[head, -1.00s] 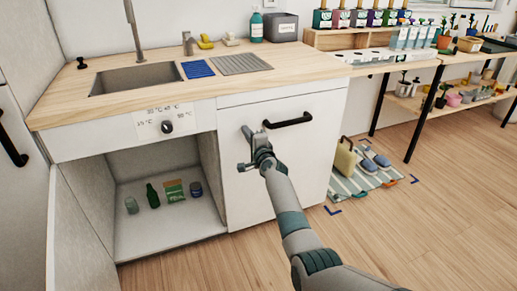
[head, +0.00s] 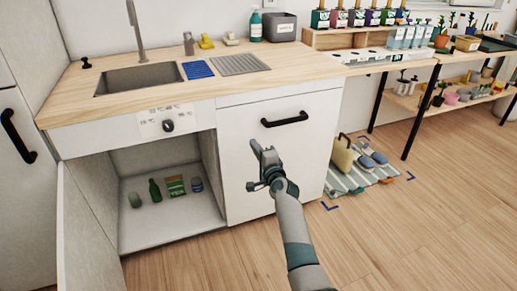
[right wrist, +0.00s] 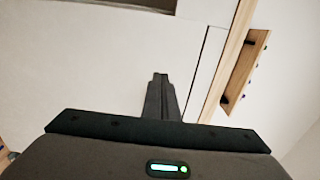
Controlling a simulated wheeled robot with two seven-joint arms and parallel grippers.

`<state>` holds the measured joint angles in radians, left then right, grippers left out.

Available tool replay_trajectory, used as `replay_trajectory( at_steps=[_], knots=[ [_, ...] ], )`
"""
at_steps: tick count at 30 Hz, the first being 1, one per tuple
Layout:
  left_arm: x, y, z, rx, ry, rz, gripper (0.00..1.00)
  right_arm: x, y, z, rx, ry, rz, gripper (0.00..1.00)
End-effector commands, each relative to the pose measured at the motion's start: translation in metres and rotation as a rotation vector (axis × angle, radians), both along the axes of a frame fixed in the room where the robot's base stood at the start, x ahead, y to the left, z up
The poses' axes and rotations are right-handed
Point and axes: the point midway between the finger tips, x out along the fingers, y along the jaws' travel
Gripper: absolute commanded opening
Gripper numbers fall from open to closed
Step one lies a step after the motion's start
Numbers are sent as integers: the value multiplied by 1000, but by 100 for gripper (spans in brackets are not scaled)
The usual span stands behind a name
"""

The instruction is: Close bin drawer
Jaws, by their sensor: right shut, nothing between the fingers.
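The bin drawer has a white front (head: 318,140) with a black bar handle (head: 285,118) near its top, right of the open sink cabinet. The front looks flush, or nearly so, with the unit under the counter; a small gap cannot be ruled out. My right gripper (head: 262,149) is in front of the drawer front, below and left of the handle. Its fingers are shut with nothing between them. In the right wrist view the shut fingers (right wrist: 160,85) point at a plain white surface. Whether they touch it cannot be told. My left gripper is not in view.
The sink cabinet's door (head: 88,232) stands open at left, with bottles and a box (head: 175,186) inside. The wooden counter (head: 150,105) overhangs above. A striped mat (head: 355,182) with a bag and slippers lies at right. The wooden floor in front is mostly clear.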

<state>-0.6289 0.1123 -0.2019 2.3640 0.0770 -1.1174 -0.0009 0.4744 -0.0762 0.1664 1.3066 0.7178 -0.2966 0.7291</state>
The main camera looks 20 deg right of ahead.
Motion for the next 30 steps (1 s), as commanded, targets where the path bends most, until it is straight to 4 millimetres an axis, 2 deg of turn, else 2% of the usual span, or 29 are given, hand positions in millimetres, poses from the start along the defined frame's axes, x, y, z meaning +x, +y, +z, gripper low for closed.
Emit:
replay_trajectory(
  at_steps=[3, 9, 22, 26, 30],
  knots=[
    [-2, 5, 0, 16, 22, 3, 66, -16, -1, 1, 1, 0, -1, 0],
    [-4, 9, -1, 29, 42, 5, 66, -28, -3, 1, 0, -1, -1, 0],
    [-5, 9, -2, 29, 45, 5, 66, -31, -3, -1, -4, 2, 1, 0],
    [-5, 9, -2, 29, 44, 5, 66, -40, 0, -11, -44, 18, 14, 0],
    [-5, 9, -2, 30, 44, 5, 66, -67, 8, -36, -157, 60, 53, 0]
  ],
)
